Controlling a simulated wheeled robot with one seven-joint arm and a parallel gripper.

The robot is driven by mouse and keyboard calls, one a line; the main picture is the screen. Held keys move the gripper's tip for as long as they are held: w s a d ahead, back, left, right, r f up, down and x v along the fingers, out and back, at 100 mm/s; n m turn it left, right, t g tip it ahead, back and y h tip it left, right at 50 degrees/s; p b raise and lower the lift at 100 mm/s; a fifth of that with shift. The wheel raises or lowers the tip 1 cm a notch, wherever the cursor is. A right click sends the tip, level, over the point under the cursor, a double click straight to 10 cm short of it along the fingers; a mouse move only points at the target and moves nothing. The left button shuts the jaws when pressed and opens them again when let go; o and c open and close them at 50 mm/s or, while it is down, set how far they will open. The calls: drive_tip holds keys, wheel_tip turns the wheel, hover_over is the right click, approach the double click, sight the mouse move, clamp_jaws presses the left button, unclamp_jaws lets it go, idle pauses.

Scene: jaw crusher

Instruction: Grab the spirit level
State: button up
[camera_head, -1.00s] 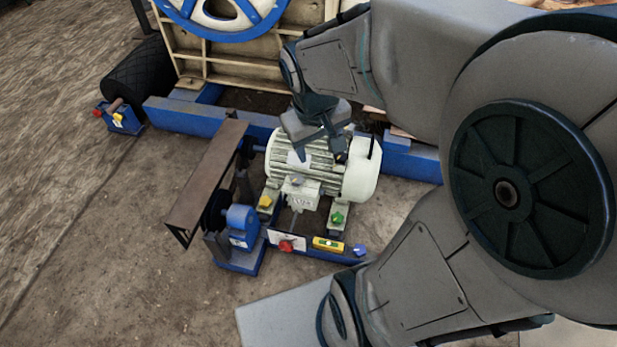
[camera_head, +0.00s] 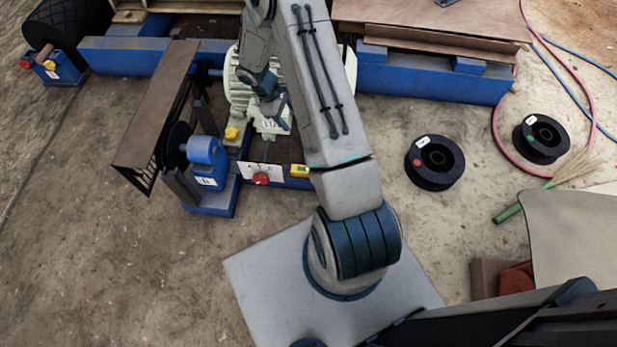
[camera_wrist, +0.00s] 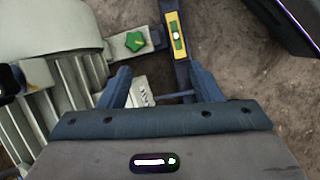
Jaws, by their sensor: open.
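The spirit level (camera_head: 299,171) is a small yellow bar on the blue base frame in front of the motor. In the head view my arm hides its right part. In the wrist view the spirit level (camera_wrist: 175,33) lies along the blue rail, beyond my fingertips. My gripper (camera_wrist: 161,84) is open, with nothing between its two fingers. In the head view my gripper (camera_head: 275,106) is over the pale motor (camera_head: 240,92), partly hidden by my arm.
A red knob (camera_head: 261,179) on a white plate sits left of the level. A green star knob (camera_wrist: 135,42) is close beside the level in the wrist view. A blue bearing block (camera_head: 205,155) and brown guard (camera_head: 155,105) stand left. Black spools (camera_head: 435,163) lie right.

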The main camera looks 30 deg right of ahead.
drive_tip(key=n+b, duration=0.2)
drive_tip(key=b, duration=0.2)
hover_over(297, 170)
drive_tip(key=w, duration=0.1)
wheel_tip(297, 170, down, 19)
drive_tip(key=shift+g, duration=0.4)
drive_tip(key=x, duration=0.2)
drive_tip(key=b+x, duration=0.1)
drive_tip(key=x, duration=0.2)
drive_tip(key=b+x, duration=0.1)
drive_tip(key=x, duration=0.1)
drive_tip(key=shift+a+f, duration=0.3)
drive_tip(key=shift+f, duration=0.2)
drive_tip(key=shift+b+x, duration=1.45)
drive_tip(key=shift+x, duration=1.55)
drive_tip(key=c, duration=1.2)
drive_tip(key=shift+d+r, duration=0.1)
drive_tip(key=shift+r, duration=0.05)
drive_tip(key=shift+c, duration=0.2)
